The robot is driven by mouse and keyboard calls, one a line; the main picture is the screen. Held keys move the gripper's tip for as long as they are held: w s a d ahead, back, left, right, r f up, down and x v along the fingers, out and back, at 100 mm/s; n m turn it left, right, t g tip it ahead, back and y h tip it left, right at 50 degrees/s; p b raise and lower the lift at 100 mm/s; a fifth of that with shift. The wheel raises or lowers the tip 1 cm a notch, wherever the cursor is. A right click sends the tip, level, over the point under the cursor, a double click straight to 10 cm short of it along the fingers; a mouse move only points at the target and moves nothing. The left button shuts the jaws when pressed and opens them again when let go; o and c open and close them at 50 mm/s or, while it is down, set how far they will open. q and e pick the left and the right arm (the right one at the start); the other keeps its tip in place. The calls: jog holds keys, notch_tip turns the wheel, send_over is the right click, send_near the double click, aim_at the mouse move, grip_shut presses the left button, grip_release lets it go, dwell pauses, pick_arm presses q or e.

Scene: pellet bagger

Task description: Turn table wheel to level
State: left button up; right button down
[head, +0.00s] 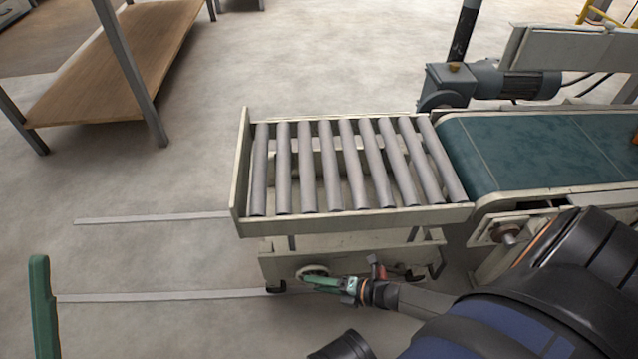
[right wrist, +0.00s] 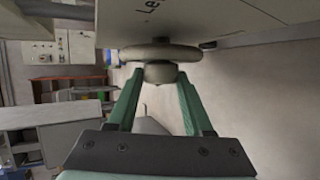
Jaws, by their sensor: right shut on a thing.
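The table wheel (head: 312,271) is a pale round handwheel on the front panel below the roller table (head: 352,216). In the right wrist view the wheel (right wrist: 160,51) shows edge-on, with a rounded hub below it. My right gripper (right wrist: 160,78) has its green fingers on either side of the hub, shut on the wheel. In the head view the right gripper (head: 322,283) reaches the wheel from the right and partly hides it. A green upright piece at the lower left edge looks like a finger of my left gripper (head: 42,300); its jaw opening is not visible.
A green belt conveyor (head: 540,150) joins the roller table's right end, with a motor (head: 515,84) behind it. Pale strips (head: 150,218) lie on the floor. The floor left of the table is open.

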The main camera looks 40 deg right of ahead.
jog(key=shift+f, duration=0.1)
jog(key=shift+c, duration=1.6)
grip_release()
jog(key=p+v, duration=0.4)
jog(key=v, duration=0.8)
jog(key=shift+s+r+p, duration=0.15)
jog(key=shift+r+p, duration=0.1)
jog(key=shift+p, duration=0.1)
jog(key=shift+d, duration=0.1)
